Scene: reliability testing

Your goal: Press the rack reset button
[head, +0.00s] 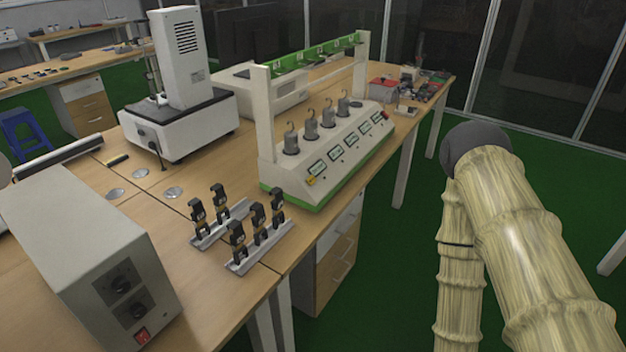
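A white test rack (330,157) with a green base edge and a green top bar stands on the wooden bench. Several hooked grey weights (309,131) stand on it. Its sloped front has a row of small lit displays (336,153). A small yellow part (311,181) is at the near end of the front, and a small red part (383,116) is at the far end. I cannot tell which is the reset button. My arm, in a beige sleeve, is at the right, apart from the rack. My gripper is not in view.
Black clamps on metal rails (259,249) stand in front of the rack. A grey box with knobs and a red switch (90,258) is at the near left. A white instrument (180,119) stands behind. Green floor (400,260) is clear between the bench and my arm.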

